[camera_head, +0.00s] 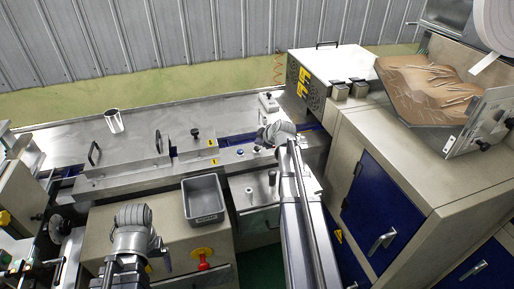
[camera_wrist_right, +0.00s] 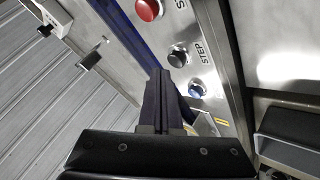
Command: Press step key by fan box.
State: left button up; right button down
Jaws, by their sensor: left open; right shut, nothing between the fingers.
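In the right wrist view the step key is a black round button (camera_wrist_right: 178,56) with the label STEP beside it, on a metal panel. A red button (camera_wrist_right: 149,9) and a blue button (camera_wrist_right: 197,89) sit on either side of it. My right gripper (camera_wrist_right: 161,75) is shut and empty, its dark fingertips close to the step key and blue button; contact cannot be told. In the head view my right gripper (camera_head: 263,139) is over the machine's rail, below the fan box (camera_head: 323,75). My left gripper (camera_head: 135,240) is open over the lower left cabinet, its fingers hard to make out.
A grey bin (camera_head: 203,199) stands on the cabinet between my arms. A red knob (camera_head: 202,263) is on the cabinet front. A metal cup (camera_head: 114,120) stands on the back table. A tray of sticks (camera_head: 430,88) is on the right machine.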

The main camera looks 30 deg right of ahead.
aim_at(259, 150)
notch_tip(259, 150, up, 5)
jog(key=p, duration=0.5)
dwell(0.7)
jog(key=s+a+f+g+y, duration=0.1)
jog(key=s+a+f+g, duration=0.15)
jog(key=a, duration=0.55)
jog(key=s+a+f+m+g, duration=0.1)
jog(key=s+a, duration=0.2)
jog(key=a, duration=0.5)
jog(key=s+a+f+g+y, duration=0.1)
jog(key=s+a, duration=0.2)
jog(key=a, duration=0.5)
jog(key=s+a+f+m+g+h, duration=0.1)
jog(key=s+a+m+g, duration=0.1)
jog(key=s+a, duration=0.4)
jog(key=s+a+f+m+g+h, duration=0.1)
jog(key=s+a+g+h, duration=0.1)
jog(key=s+a, duration=0.5)
jog(key=s+g, duration=0.1)
jog(key=s, duration=0.3)
jog(key=shift+s+a+m, duration=0.2)
jog(key=shift+s+m, duration=0.2)
